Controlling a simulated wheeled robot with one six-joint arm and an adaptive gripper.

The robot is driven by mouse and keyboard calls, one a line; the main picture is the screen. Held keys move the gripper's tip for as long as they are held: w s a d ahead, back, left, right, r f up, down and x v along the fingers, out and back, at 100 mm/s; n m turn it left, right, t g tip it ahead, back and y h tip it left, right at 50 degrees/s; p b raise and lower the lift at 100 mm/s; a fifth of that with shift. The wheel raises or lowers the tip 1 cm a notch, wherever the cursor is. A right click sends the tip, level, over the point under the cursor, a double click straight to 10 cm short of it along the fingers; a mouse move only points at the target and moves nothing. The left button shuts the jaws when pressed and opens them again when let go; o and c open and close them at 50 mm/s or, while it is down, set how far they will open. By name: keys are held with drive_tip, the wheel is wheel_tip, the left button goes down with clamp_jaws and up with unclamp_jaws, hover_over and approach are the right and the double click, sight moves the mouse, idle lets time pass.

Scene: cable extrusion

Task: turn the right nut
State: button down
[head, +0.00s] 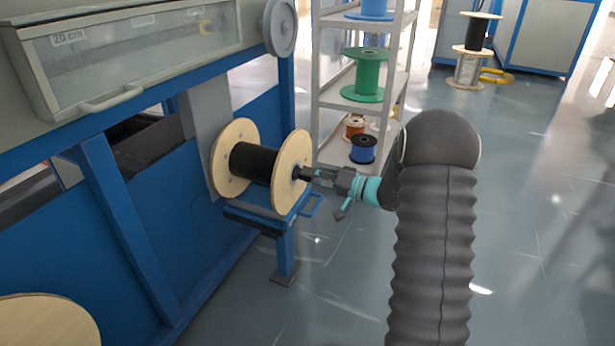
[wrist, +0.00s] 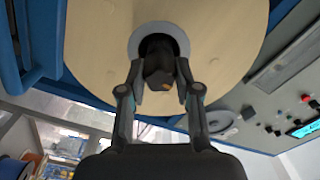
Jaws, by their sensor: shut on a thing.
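A wooden spool (head: 291,172) wound with black cable (head: 252,162) is mounted on the blue machine. The right nut (wrist: 158,62) is dark and sits at the centre of the spool's right flange, inside a grey ring (wrist: 183,42). My gripper (head: 306,173) reaches the flange centre from the right. In the wrist view my gripper (wrist: 160,82) has one finger on each side of the nut and is shut on it. In the head view the fingers mostly hide the nut.
A blue bracket with a handle (head: 312,205) is just below the spool. A grey shelf (head: 345,131) with a green spool (head: 364,75) and a blue spool (head: 363,149) stands behind my gripper. The floor (head: 530,200) at the right is clear.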

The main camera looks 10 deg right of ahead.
drive_tip(key=shift+d+n, duration=0.2)
drive_tip(key=shift+n, duration=0.3)
drive_tip(key=c, duration=0.8)
unclamp_jaws()
drive_tip(key=shift+d, duration=0.15)
drive_tip(key=shift+a, duration=0.3)
drive_tip(key=v, duration=1.2)
